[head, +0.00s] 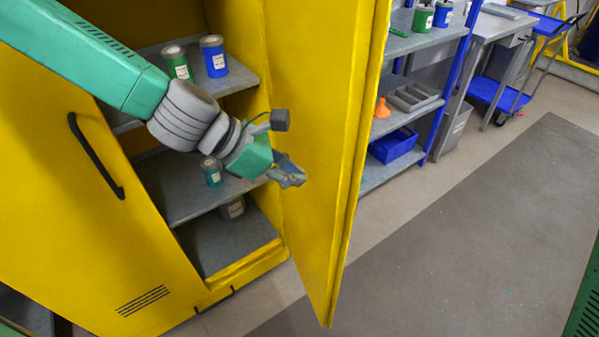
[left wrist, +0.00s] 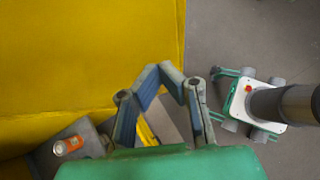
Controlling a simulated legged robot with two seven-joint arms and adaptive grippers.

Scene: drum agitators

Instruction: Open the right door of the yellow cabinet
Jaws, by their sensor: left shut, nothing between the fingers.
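The yellow cabinet's right door (head: 325,150) stands wide open in the head view, swung out towards me. The left door (head: 85,215), with a black handle (head: 95,155), is closed. My left gripper (head: 297,181) is in front of the cabinet opening, close to the inner face of the right door. Its fingers are shut and hold nothing. In the left wrist view the left gripper (left wrist: 170,75) shows with its fingertips together, beside a large yellow panel (left wrist: 85,60). I cannot tell whether it touches the door. My right gripper is not in view.
Cabinet shelves hold a green can (head: 177,64), a blue can (head: 214,57) and a teal can (head: 212,172). A grey shelf rack with a blue bin (head: 393,146) and an orange funnel (head: 382,108) stands behind the door. The floor (head: 450,240) at the right is clear.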

